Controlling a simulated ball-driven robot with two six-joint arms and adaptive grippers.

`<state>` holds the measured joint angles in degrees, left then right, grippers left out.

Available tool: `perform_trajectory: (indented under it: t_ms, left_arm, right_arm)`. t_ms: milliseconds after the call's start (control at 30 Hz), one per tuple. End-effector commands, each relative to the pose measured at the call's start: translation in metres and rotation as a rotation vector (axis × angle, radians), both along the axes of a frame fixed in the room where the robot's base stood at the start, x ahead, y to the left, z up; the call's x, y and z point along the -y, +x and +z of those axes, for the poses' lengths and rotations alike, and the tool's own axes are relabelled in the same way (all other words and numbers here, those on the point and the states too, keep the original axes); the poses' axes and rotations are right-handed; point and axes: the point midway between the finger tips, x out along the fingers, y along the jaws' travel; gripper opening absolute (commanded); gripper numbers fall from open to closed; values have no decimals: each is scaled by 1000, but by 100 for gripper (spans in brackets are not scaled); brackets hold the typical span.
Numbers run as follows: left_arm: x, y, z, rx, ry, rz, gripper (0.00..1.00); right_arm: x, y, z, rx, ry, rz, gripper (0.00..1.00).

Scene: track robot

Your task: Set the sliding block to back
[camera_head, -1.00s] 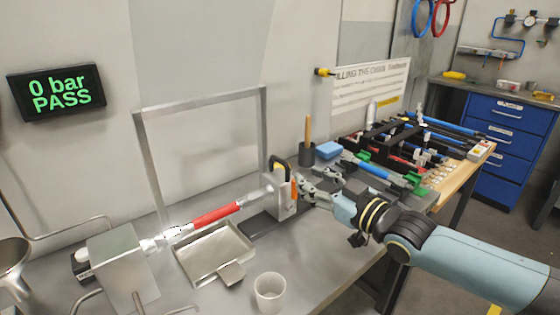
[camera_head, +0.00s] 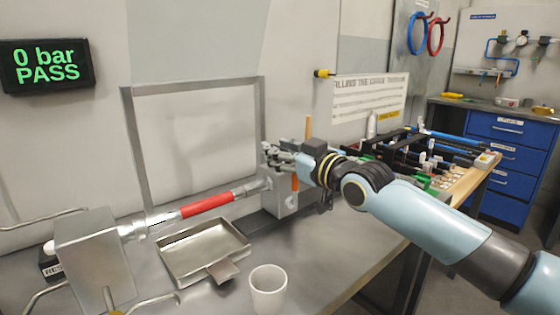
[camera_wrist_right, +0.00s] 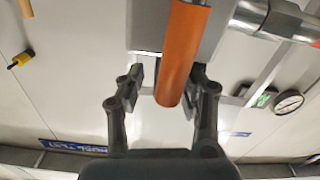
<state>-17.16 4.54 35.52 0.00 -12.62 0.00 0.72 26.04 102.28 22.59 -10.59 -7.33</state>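The grey metal sliding block (camera_head: 282,204) stands on the bench at the right end of the red-sleeved rod (camera_head: 207,205). An orange handle (camera_head: 295,182) shows on its right side. My right gripper (camera_head: 272,152) is at the top of the block, partly covering it. In the right wrist view, the right gripper (camera_wrist_right: 165,85) has its fingers spread apart. The orange handle (camera_wrist_right: 182,55) runs down the picture between or in front of them, close to the right finger. I cannot tell whether they touch. The block's black top loop is hidden now. My left gripper is not in view.
A metal tray (camera_head: 203,250) lies left of the block, and a white cup (camera_head: 268,288) stands at the front. A metal housing (camera_head: 92,258) holds the rod's left end. A metal frame (camera_head: 198,86) rises behind. A cluttered wooden bench (camera_head: 470,180) is at the right.

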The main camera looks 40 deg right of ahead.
Motion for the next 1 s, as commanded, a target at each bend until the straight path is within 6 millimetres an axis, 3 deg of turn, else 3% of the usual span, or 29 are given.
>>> perform_trajectory:
  t_ms: [267,533,1000]
  left_arm:
    - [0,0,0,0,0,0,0]
    - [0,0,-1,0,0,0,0]
    - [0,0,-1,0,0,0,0]
  right_arm:
    - [0,2,0,-1,-1,1,34]
    - [0,2,0,-1,-1,0,0]
    - [0,1,0,-1,-1,0,0]
